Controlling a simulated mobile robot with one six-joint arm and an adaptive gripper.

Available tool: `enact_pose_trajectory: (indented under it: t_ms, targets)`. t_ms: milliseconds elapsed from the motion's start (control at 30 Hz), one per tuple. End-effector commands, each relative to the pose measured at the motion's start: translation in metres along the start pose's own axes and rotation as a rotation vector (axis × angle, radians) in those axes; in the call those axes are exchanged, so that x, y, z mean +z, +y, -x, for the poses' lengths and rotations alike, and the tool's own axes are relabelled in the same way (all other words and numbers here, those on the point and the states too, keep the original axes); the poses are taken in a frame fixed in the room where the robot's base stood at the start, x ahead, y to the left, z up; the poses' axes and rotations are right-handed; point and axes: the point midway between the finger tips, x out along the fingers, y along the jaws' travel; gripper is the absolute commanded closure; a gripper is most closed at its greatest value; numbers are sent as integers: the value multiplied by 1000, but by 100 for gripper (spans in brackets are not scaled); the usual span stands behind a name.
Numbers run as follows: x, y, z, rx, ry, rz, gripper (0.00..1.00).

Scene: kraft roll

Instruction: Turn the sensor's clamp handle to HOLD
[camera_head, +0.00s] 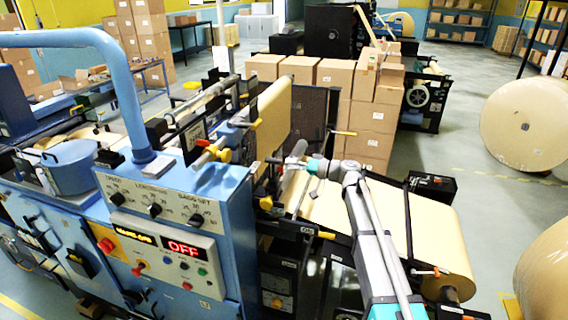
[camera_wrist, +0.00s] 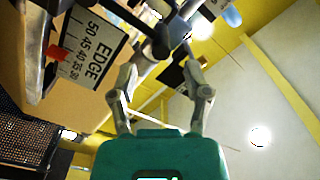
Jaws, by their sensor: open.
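A white EDGE scale plate (camera_wrist: 88,48) with a red pointer (camera_wrist: 57,53) is left of the fingers. A dark lever with a rounded end (camera_wrist: 158,46) reaches between and beyond the fingertips. It may be the clamp handle; I cannot tell whether it touches a finger. No HOLD marking is readable, and the sensor is not clear in the head view.
The blue console (camera_head: 165,195) with a lit OFF display (camera_head: 183,247) stands at left. A brown paper web (camera_head: 345,210) runs under my arm. Yellow-knobbed rods (camera_head: 225,155) project near my gripper.

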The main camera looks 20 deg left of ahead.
Motion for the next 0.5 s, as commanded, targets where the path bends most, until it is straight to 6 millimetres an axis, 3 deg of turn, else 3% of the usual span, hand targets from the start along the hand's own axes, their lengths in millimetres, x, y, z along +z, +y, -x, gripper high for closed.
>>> enact_pose_trajectory:
  t_ms: [300, 500]
  targets:
    - [1, -1, 52, 1, 1, 0, 38]
    - [1, -1, 72, 1, 0, 1, 38]
